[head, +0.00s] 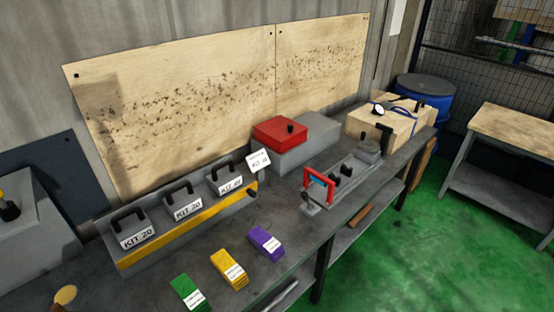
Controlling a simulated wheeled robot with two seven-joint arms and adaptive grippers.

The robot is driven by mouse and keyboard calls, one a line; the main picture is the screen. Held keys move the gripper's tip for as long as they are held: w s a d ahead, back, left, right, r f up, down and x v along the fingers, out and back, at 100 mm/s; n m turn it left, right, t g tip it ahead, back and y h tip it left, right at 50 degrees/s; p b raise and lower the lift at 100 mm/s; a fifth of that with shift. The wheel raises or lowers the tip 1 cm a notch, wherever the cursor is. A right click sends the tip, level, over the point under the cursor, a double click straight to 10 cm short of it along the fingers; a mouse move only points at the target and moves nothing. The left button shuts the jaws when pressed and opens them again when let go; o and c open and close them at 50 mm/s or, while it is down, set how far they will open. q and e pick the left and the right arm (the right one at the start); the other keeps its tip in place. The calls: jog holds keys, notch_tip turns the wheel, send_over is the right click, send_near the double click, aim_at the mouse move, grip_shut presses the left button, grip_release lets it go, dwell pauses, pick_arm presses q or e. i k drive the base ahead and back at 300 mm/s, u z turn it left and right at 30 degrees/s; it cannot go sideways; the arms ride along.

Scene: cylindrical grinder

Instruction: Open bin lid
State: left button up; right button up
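A red lid (283,131) with a black knob (290,128) sits on the left part of a long grey box (307,150) at the back of the workbench. The red lid looks closed, lying flat on the box. The box's right part has a plain grey top. I cannot tell for certain that this is the bin. Neither of my grippers is in view.
The workbench (230,240) holds a yellow-striped rack (190,238) with KIT-labelled handled blocks, green (187,292), yellow (228,268) and purple (265,242) boxes, a red-framed fixture (318,187) and a wooden box (388,122). A blue drum (437,103) stands behind. Green floor is open at right.

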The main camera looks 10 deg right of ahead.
aim_at(280, 128)
jog(key=z, duration=0.8)
jog(key=k, duration=1.05)
jog(key=z, duration=1.4)
jog(key=i, duration=2.15)
jog(key=u, duration=0.65)
jog(key=i, duration=1.1)
jog(key=u, duration=1.85)
jog(key=i, duration=0.75)
jog(key=u, duration=0.75)
